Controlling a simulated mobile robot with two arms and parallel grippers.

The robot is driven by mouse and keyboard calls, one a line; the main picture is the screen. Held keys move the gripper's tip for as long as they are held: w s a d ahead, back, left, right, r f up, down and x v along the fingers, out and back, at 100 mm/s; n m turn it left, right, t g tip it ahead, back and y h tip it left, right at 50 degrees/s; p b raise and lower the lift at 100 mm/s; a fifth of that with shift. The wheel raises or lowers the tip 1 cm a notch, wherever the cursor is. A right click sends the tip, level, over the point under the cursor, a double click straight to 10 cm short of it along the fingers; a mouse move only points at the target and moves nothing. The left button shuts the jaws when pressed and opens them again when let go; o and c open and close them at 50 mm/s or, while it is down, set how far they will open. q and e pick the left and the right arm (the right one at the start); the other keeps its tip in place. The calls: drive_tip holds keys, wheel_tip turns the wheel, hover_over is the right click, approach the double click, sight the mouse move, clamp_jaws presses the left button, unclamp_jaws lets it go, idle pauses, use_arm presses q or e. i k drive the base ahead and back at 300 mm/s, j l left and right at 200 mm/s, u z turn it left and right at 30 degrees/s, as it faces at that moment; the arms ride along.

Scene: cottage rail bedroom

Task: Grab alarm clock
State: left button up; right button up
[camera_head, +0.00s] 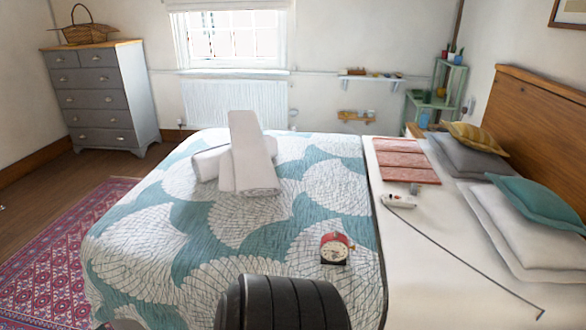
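The alarm clock (334,249) is red with a pale round face. It stands on the teal and white patterned bedspread (240,245), near the bed's front right part and close to the white sheet. Nothing touches it. Neither of my grippers can be made out in the head view. A black ribbed rounded shape fills the bottom middle, in front of the clock and to its left; I cannot tell which part it is.
Rolled white towels (250,165) lie on the bedspread beyond the clock. A white handset with a cord (400,200), a folded red cloth (405,162) and pillows (525,225) lie on the right. A grey dresser (100,95) stands far left. The bedspread around the clock is clear.

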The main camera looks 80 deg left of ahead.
sight(328, 244)
drive_tip(key=u, duration=2.1)
